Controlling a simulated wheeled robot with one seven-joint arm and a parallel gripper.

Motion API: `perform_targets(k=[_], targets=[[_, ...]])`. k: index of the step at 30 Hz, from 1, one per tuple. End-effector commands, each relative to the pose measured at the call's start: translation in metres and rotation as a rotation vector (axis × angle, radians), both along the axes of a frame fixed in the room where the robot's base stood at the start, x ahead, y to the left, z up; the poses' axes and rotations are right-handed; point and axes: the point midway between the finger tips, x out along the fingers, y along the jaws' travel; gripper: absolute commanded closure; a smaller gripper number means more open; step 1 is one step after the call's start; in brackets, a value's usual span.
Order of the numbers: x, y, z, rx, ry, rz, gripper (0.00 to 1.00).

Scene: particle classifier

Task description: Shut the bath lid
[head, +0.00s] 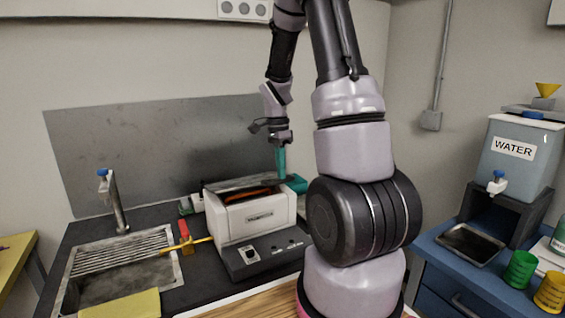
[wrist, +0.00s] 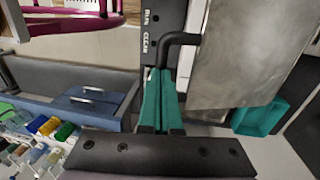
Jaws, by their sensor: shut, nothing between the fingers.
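The bath is a white box (head: 258,217) with a grey control panel on the dark counter, in the middle of the head view. Its grey metal lid (head: 243,183) is raised at a slant over the top, and an orange-brown interior shows below it. In the wrist view the lid (wrist: 238,55) is a large metal plate with a bent black handle (wrist: 178,40). My gripper (head: 281,176) points down at the right end of the lid. In the wrist view its teal fingers (wrist: 164,80) are together and empty, close to the handle; I cannot tell whether they touch it.
A teal part (head: 298,184) sits right of the bath. A sink (head: 115,275) with a tap (head: 115,205) and a red-and-yellow tool (head: 187,243) are on the left. A blue bench (head: 450,262) with a water tank (head: 515,160) and cups (head: 520,268) stands right.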

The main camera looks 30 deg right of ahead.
Motion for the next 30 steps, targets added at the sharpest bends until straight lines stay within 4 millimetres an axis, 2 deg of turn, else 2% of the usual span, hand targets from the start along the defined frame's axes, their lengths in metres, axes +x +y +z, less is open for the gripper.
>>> perform_targets(k=[18,30], targets=[[-0.022,0.000,-0.072,0.000,-0.001,0.001,1.00],[-0.026,0.000,-0.079,0.001,0.006,0.001,1.00]])
